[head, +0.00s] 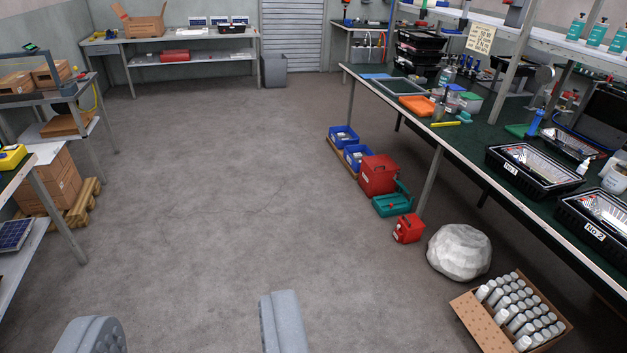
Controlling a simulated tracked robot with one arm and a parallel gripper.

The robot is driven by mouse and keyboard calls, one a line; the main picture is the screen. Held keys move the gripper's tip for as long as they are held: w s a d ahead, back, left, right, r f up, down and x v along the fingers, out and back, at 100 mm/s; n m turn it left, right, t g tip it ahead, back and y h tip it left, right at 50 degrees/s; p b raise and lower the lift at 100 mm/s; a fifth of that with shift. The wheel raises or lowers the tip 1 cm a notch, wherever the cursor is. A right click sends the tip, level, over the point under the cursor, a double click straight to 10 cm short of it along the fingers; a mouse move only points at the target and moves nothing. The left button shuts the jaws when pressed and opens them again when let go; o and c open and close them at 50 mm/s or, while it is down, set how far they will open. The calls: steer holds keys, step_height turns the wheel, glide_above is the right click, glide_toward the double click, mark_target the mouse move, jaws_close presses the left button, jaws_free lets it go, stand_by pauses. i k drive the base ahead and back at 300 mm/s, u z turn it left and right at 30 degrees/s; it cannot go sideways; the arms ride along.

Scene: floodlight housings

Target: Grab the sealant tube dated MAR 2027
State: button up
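I cannot pick out a sealant tube dated MAR 2027; no date is readable. A blue upright tube or bottle (535,122) stands on the green-topped bench (478,140) at right, and a small white bottle (583,167) stands between two black crates. Teal bottles (576,27) with pale labels stand on the shelf above. An open cardboard box (480,322) on the floor at lower right holds many grey-white capped cylinders, labels unreadable. My gripper (188,312) is open and empty at the bottom, its two grey fingers wide apart over bare floor, away from the bench.
Numbered black crates (510,172) (594,232) line the bench's front edge. A handwritten note (481,38) hangs above. The middle floor is clear.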

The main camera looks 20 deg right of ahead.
mark_target(482, 292)
steer(key=z, duration=0.45)
steer(key=i, duration=1.1)
steer(key=z, duration=1.3)
steer(key=i, duration=0.85)
steer(key=z, duration=0.3)
steer(key=k, duration=0.8)
steer(key=z, duration=0.2)
steer(key=i, duration=0.8)
steer(key=u, duration=0.05)
